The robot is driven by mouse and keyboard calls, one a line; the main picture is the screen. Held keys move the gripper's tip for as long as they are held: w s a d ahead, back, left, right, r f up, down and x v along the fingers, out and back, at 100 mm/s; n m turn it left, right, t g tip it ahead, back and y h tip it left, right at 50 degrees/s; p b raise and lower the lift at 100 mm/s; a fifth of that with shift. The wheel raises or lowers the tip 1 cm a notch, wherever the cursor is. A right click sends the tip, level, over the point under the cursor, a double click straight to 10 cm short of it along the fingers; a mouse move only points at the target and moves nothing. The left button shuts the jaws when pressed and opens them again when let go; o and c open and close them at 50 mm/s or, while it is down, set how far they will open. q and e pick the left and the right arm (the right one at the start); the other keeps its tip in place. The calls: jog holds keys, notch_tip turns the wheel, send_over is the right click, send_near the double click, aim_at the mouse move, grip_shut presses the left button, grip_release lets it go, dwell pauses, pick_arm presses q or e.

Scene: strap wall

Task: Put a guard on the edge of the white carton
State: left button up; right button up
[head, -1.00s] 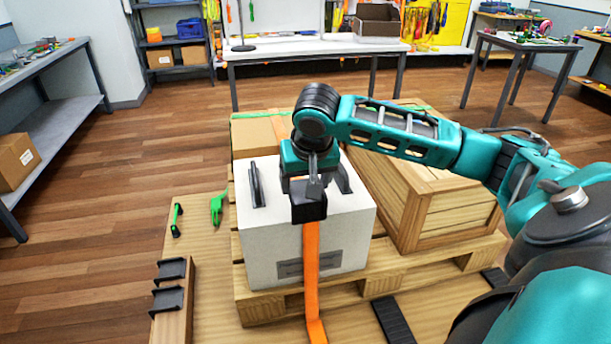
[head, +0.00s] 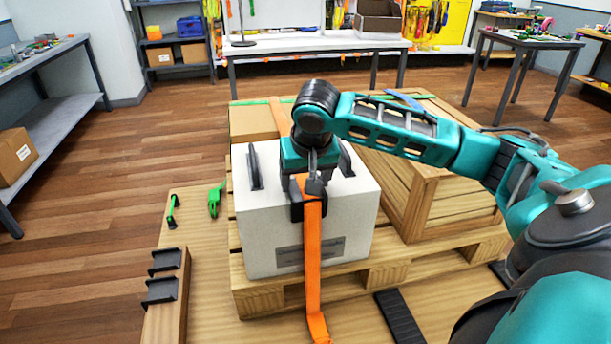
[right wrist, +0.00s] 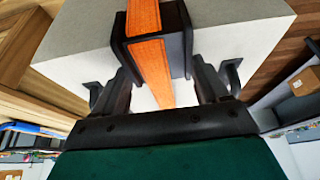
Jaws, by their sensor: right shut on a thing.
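The white carton (head: 262,228) stands on a wooden pallet, with black handles on its top. A black edge guard (head: 297,208) is at its top front edge; it also shows in the right wrist view (right wrist: 180,50). An orange strap (head: 312,250) runs down the carton's front and lies across the guard between its raised sides. My right gripper (head: 313,186) is shut on the guard, with a finger at each side in the right wrist view (right wrist: 163,85). I cannot tell whether the guard sits fully flush. My left gripper is out of view.
Two more black guards (head: 165,261) (head: 160,291) sit on a wooden beam at the left. Green strap fittings (head: 215,200) lie left of the carton. A wooden crate (head: 455,205) stands close on the right and a cardboard box (head: 252,122) behind.

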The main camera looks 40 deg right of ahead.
jog(key=o, duration=1.1)
pick_arm(q)
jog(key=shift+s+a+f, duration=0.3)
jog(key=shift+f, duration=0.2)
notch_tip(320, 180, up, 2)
jog(key=p, duration=0.2)
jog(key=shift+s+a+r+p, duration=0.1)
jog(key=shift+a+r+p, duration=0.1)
jog(key=shift+p, duration=0.15)
pick_arm(e)
jog(key=v, duration=1.3)
jog(key=shift+f, duration=0.1)
